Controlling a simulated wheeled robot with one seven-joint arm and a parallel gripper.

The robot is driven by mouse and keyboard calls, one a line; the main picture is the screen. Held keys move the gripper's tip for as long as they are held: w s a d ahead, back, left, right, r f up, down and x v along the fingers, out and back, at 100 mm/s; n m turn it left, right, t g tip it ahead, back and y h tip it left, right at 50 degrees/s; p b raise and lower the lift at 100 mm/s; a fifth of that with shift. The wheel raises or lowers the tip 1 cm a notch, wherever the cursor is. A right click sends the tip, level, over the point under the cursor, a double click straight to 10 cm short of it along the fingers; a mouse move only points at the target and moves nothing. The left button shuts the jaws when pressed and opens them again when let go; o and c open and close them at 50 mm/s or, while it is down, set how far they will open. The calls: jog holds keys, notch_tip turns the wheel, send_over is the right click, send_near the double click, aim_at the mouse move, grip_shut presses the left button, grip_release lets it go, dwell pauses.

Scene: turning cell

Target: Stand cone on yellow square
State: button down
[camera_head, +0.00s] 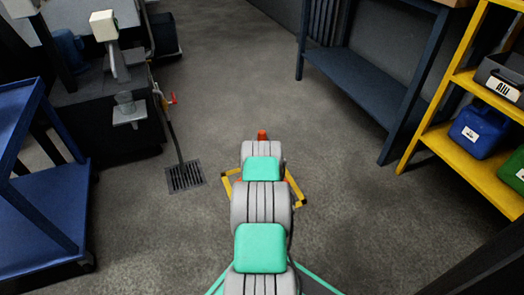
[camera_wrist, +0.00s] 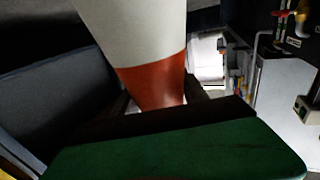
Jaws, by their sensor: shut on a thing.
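The orange and white cone (camera_wrist: 152,82) fills the middle of the wrist view, with its white band above and an orange part between my jaws. My gripper (camera_wrist: 160,108) is shut on it. In the head view only a small orange piece of the cone (camera_head: 262,135) shows beyond my arm. The yellow square (camera_head: 299,192) is an outline on the floor, partly covered by my arm; its left and right corners show. The cone's base is hidden, so I cannot tell whether it touches the floor.
A floor drain (camera_head: 186,177) lies left of the square, near a dark machine (camera_head: 105,125). A blue cart (camera_head: 45,215) stands at left. A blue bench (camera_head: 365,85) and yellow shelf (camera_head: 470,165) stand at right. The floor beyond the square is clear.

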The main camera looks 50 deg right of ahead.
notch_tip(320, 180, down, 3)
jog(key=shift+w+b, duration=0.1)
jog(key=shift+b, duration=0.4)
jog(key=shift+r, duration=0.1)
jog(key=c, duration=0.6)
grip_release()
jog(key=shift+f, duration=0.3)
jog(key=shift+r, duration=0.1)
